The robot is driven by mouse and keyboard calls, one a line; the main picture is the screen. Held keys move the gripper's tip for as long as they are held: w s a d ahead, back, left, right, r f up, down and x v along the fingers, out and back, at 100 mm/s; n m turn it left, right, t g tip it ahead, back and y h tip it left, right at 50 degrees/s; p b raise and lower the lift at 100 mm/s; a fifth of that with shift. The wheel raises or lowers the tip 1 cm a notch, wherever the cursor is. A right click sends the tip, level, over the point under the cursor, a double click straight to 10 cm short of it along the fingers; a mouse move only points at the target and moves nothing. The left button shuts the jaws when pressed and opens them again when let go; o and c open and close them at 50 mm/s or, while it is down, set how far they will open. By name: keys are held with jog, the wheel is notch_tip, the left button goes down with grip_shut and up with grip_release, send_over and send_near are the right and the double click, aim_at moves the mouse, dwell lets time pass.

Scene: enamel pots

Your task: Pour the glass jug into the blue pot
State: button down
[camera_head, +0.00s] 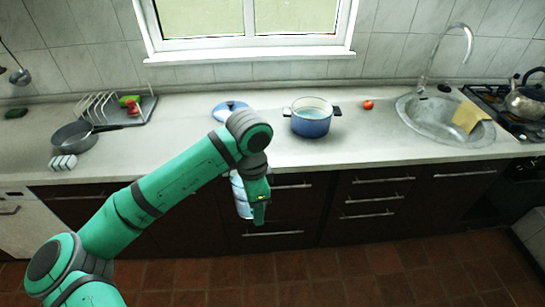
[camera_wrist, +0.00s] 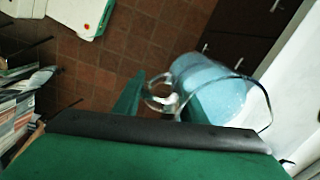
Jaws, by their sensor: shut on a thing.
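The blue pot (camera_head: 311,122) stands without its lid on the counter, right of my arm in the head view, and its inside looks pale blue. The blue lid (camera_head: 229,108) lies on the counter left of it. My gripper (camera_head: 259,211) is in front of the counter's front edge, lower than the pot and to its left. It is shut on the glass jug (camera_head: 240,197), which is partly hidden behind the gripper. In the wrist view the fingers (camera_wrist: 160,100) close at the handle of the jug (camera_wrist: 212,82), which holds something light blue and looks tilted in that view.
The counter (camera_head: 370,150) is clear in front of the pot. A tomato (camera_head: 368,104) lies right of the pot, then a sink (camera_head: 440,115) with a yellow cloth (camera_head: 467,116). A pan (camera_head: 74,136) and a dish rack (camera_head: 100,106) stand at the left.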

jog(key=w+d+f+n, duration=0.2)
jog(key=f+n, duration=0.1)
jog(key=f, duration=0.4)
jog(key=w+d+f+n, duration=0.2)
jog(key=f+n, duration=0.2)
jog(key=f, duration=0.3)
jog(key=w+d+f+n, duration=0.2)
jog(key=w+f+n, duration=0.1)
jog(key=f, duration=0.4)
jog(key=shift+d, duration=0.25)
jog(key=shift+f, duration=0.1)
